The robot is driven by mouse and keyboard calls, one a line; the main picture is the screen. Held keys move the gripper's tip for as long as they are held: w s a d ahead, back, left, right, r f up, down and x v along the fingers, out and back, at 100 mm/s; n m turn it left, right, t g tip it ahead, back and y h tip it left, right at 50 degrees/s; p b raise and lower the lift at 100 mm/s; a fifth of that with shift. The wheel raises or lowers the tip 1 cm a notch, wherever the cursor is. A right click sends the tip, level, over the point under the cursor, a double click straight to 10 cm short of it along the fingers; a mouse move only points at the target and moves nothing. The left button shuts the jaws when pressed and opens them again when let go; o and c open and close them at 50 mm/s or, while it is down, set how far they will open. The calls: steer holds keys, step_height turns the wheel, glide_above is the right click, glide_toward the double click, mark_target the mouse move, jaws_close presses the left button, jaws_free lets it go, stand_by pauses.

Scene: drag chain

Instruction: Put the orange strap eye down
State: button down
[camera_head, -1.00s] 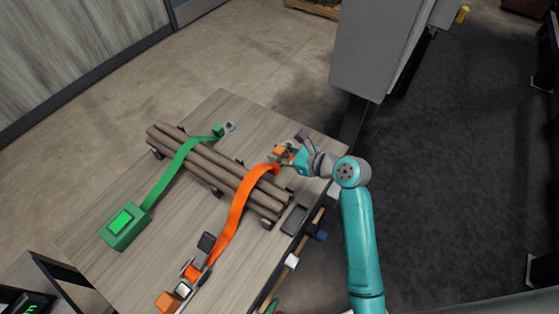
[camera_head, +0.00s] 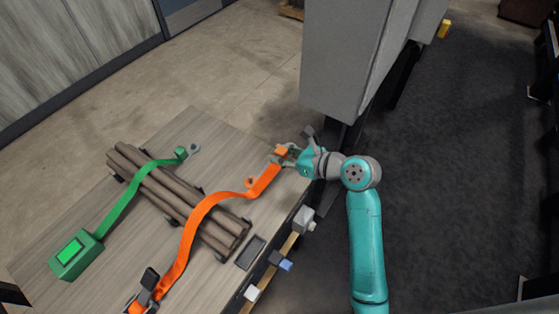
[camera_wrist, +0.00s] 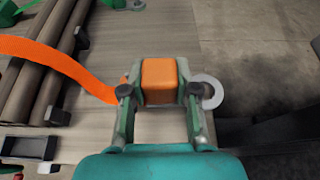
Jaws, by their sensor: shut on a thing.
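The orange strap eye (camera_head: 281,151) is an orange block at the far end of the orange strap (camera_head: 205,207). My gripper (camera_head: 285,154) is shut on it near the table's right edge. In the wrist view the block (camera_wrist: 159,80) sits between the two fingers of my gripper (camera_wrist: 160,92). The strap runs across the log bundle (camera_head: 175,195) to a dark buckle (camera_head: 148,285) at the lower left. A pale grey ring (camera_wrist: 207,92) shows beside the right finger; I cannot tell whether it joins the eye. The gap beneath the block is unclear.
A green strap (camera_head: 122,196) crosses the logs from a green box (camera_head: 75,254). A dark tray (camera_head: 250,252) lies by the table's right edge. A grey cabinet (camera_head: 360,60) stands behind.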

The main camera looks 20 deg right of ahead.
glide_above(282, 179)
step_height(282, 179, down, 5)
steer(key=shift+w+f, duration=0.1)
steer(key=shift+f, duration=2.05)
steer(key=shift+f, duration=0.1)
steer(key=c, duration=0.9)
jaws_free()
steer(key=shift+o, duration=0.2)
steer(key=shift+d, duration=0.15)
steer(key=v, duration=1.2)
